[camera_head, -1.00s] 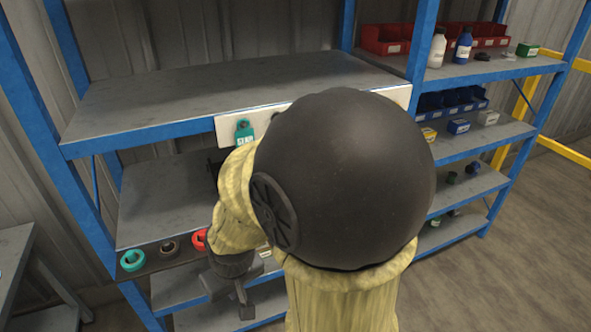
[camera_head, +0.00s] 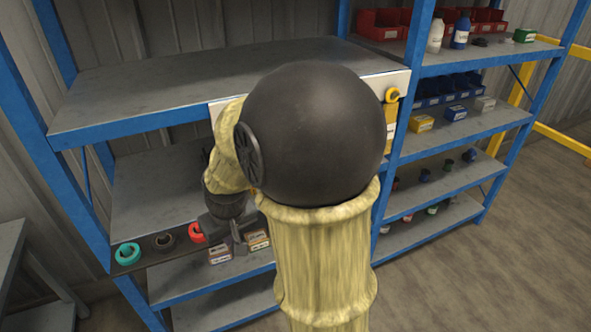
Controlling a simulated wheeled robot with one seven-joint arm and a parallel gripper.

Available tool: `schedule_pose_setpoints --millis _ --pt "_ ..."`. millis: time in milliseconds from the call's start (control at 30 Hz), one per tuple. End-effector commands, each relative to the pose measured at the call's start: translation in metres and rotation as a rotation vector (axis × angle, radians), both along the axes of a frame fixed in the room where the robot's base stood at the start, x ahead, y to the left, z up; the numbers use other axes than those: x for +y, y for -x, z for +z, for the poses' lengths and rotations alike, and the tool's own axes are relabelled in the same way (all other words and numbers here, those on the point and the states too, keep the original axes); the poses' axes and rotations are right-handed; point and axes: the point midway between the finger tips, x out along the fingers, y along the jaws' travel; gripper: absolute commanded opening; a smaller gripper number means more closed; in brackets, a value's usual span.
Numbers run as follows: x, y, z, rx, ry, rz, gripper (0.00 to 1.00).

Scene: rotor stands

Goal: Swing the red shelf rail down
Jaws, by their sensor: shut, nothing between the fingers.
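A white board (camera_head: 397,82) is fixed along the front edge of the upper shelf. A yellow part with a round end (camera_head: 392,96) shows at its right end. My arm's dark round joint and tan sleeve cover most of the board. No red rail can be made out; it may be behind my arm. A red ring-shaped piece (camera_head: 196,232) shows at the front of the shelf below, left of my gripper. My dark gripper (camera_head: 240,246) points down in front of that lower shelf, shut and empty. Its fingertips are small, and I see no contact with anything.
A teal ring (camera_head: 128,253) and a dark ring (camera_head: 164,242) are at the lower shelf's front left. Small boxes (camera_head: 258,240) stand beyond my gripper. Blue uprights (camera_head: 405,110) frame the shelves.

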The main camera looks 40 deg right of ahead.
Motion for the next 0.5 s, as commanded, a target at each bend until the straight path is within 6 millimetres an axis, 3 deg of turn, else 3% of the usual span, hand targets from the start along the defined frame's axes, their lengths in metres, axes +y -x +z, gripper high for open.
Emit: schedule_pose_setpoints --millis 33,200,367,500 --pt "-0.016 -0.017 -0.001 -0.011 0.002 -0.017 0.00" --pt "-0.065 -0.063 0.010 -0.048 0.005 -0.040 0.00" --pt "-0.122 -0.096 0.025 -0.092 0.006 -0.071 0.00" --pt "-0.181 -0.113 0.041 -0.138 0.004 -0.109 0.00"
